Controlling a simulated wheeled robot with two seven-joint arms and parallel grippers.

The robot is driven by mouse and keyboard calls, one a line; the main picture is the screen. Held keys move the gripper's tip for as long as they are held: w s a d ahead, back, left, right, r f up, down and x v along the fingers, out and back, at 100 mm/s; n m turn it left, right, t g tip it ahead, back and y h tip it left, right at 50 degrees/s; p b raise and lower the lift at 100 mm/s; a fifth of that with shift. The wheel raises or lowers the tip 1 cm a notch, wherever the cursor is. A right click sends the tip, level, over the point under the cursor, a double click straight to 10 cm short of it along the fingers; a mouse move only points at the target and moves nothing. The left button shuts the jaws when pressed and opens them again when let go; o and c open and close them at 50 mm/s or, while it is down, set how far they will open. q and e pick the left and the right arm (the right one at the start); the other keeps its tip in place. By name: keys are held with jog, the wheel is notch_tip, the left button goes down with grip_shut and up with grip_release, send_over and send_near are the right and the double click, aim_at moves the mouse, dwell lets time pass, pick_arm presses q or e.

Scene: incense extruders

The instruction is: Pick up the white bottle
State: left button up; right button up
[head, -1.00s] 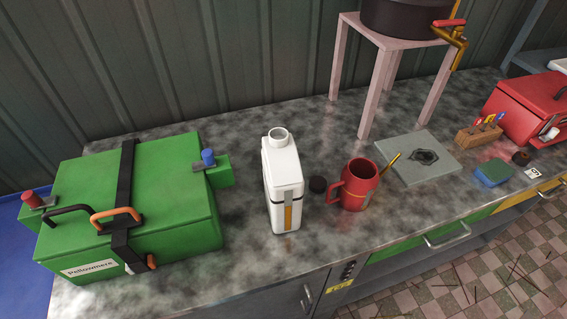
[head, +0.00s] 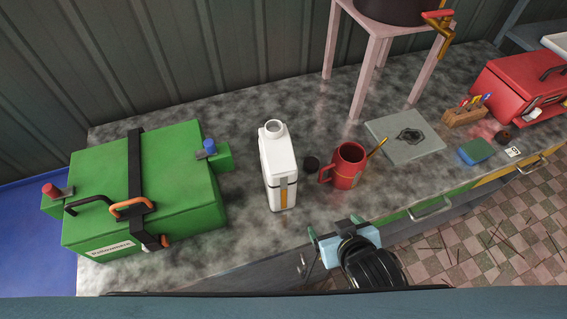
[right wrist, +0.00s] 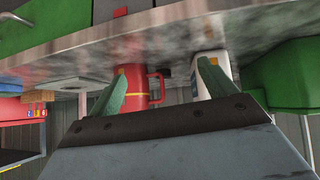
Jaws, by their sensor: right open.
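The white bottle (head: 278,163) stands upright on the grey counter, its neck open and an orange-yellow strip on its front. My right gripper (head: 335,228) is at the counter's front edge, to the right of and nearer than the bottle, apart from it. It is open and empty. In the right wrist view, which looks upside down, the green fingers (right wrist: 161,85) are spread, and the bottle (right wrist: 202,62) shows partly hidden behind the right-hand finger. My left gripper is not in view.
A red mug (head: 347,167) stands right of the bottle, with a small black cap (head: 311,163) between them. A green case (head: 180,185) stands to the left. A grey plate (head: 400,150) and a pink stand (head: 372,60) are farther right.

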aim_at(278, 145)
jog(key=w+a+r+t+y+p, duration=0.1)
jog(key=a+r+t+y, duration=0.4)
jog(key=r, duration=1.1)
jog(key=shift+n+h, duration=0.3)
jog(key=shift+h, duration=0.6)
jog(key=w+a, duration=0.1)
jog(key=w, duration=0.1)
jog(key=w+a+f, duration=0.1)
jog(key=w+a, duration=0.3)
jog(key=w, duration=0.1)
jog(key=shift+w+a+f+p, duration=0.1)
jog(key=shift+a+f+p, duration=0.1)
jog(key=shift+f+p, duration=0.15)
jog(key=shift+r+p+x, duration=0.1)
jog(key=shift+p+x, duration=0.1)
jog(key=shift+x, duration=1.2)
jog(key=shift+r+p+x, duration=0.15)
jog(key=shift+p+x, duration=0.05)
jog(key=shift+x, duration=1.25)
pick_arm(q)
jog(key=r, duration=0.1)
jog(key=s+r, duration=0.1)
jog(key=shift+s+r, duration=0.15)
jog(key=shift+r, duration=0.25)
pick_arm(e)
jog(key=shift+a, duration=0.1)
grip_shut()
jog(key=shift+r, duration=0.15)
